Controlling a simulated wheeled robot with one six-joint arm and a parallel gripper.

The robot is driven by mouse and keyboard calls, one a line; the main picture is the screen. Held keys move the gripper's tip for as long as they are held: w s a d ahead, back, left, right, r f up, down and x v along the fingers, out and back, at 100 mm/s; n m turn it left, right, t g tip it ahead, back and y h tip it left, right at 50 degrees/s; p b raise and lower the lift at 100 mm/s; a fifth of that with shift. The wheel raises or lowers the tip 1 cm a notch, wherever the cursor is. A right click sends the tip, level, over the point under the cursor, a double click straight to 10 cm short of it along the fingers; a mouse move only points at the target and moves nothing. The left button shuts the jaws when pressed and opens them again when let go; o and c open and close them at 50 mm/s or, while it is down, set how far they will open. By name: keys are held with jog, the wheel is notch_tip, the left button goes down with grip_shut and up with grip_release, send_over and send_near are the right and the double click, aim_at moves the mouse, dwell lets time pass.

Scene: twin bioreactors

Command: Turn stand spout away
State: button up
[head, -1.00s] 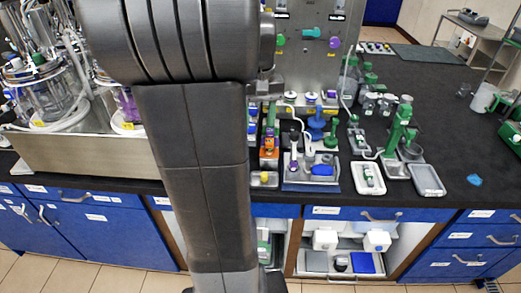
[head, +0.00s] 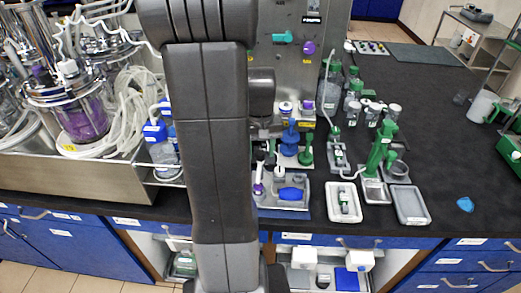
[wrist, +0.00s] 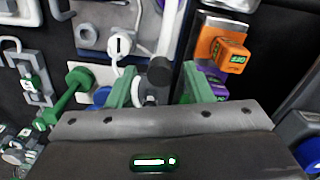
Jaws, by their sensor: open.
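My gripper (wrist: 160,78) is open in the wrist view, with pale green fingers pointing at the bench. A dark round-ended grey part (wrist: 160,70) shows between the fingers, above a pale ring-shaped piece; I cannot tell whether either finger touches it. I cannot tell for sure which part is the stand spout. In the head view a green stand (head: 378,155) with a raised head stands upright on a grey base, right of my arm. A blue stand (head: 290,138) and a small green stand (head: 306,152) are closer to my arm, which hides part of the bench.
A grey tray (head: 283,203) with a blue item lies right of my forearm. White and grey trays (head: 411,205) lie near the front edge. An orange block (wrist: 222,50) is close right of the gripper. Glass vessels with tubing (head: 80,115) stand left.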

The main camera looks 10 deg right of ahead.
jog(key=shift+f, duration=0.2)
grip_shut()
jog(key=shift+m, duration=0.3)
jog(key=m, duration=1.1)
dwell(0.3)
dwell(0.4)
